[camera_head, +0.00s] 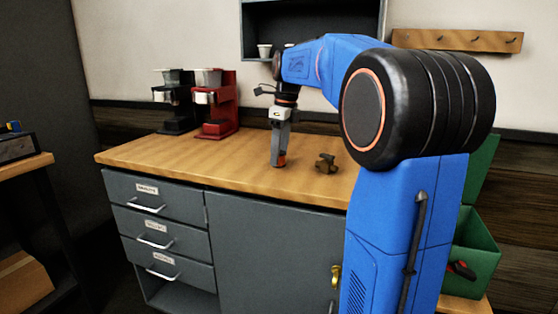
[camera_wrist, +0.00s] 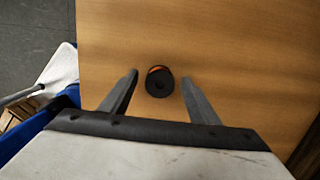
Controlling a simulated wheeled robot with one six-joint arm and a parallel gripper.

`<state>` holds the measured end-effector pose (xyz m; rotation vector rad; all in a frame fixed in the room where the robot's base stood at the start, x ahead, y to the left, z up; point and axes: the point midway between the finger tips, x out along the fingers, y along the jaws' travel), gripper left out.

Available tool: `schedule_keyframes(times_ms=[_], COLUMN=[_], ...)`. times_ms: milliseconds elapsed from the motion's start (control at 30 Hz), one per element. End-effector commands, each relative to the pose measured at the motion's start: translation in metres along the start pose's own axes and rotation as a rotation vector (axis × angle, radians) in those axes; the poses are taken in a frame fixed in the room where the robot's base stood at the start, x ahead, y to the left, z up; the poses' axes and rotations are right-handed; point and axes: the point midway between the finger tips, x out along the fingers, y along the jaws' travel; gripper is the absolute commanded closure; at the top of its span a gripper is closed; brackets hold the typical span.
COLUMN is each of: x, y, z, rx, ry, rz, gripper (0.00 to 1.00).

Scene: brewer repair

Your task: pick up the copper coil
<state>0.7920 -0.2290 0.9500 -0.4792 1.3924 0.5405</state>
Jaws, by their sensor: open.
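A small round dark ring with an orange edge, which looks like the copper coil (camera_wrist: 152,90), lies on the wooden worktop in the wrist view. It appears between the two fingertips of my gripper (camera_wrist: 160,76), with a gap on each side. The fingers are open and hold nothing. In the head view my gripper (camera_head: 278,163) points straight down, low over the worktop. A bit of orange shows at its fingertips there; the coil is otherwise mostly hidden by the fingers.
A small dark brown object (camera_head: 327,163) stands on the worktop (camera_head: 225,172) just right of my gripper. A red brewer (camera_head: 221,112) and a black brewer (camera_head: 176,112) stand at the back left. Green bins (camera_head: 474,250) are at the right. The worktop's front left is clear.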

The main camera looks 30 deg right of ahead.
Motion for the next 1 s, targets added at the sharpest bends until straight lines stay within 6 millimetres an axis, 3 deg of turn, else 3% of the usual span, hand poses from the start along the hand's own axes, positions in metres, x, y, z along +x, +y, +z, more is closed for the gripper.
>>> schedule_keyframes(times_ms=[133, 367, 567, 867, 1000], x=[0.011, 0.011, 0.011, 0.010, -0.003], y=[0.000, 0.000, 0.000, 0.000, 0.000], z=[0.000, 0.000, 0.000, 0.000, 0.002], rx=[0.000, 0.000, 0.000, 0.000, 0.000], ry=[0.000, 0.000, 0.000, 0.000, -0.001], rz=[0.001, 0.000, 0.000, 0.000, -0.001], gripper=[0.45, 0.45, 0.90, 0.91, 0.91])
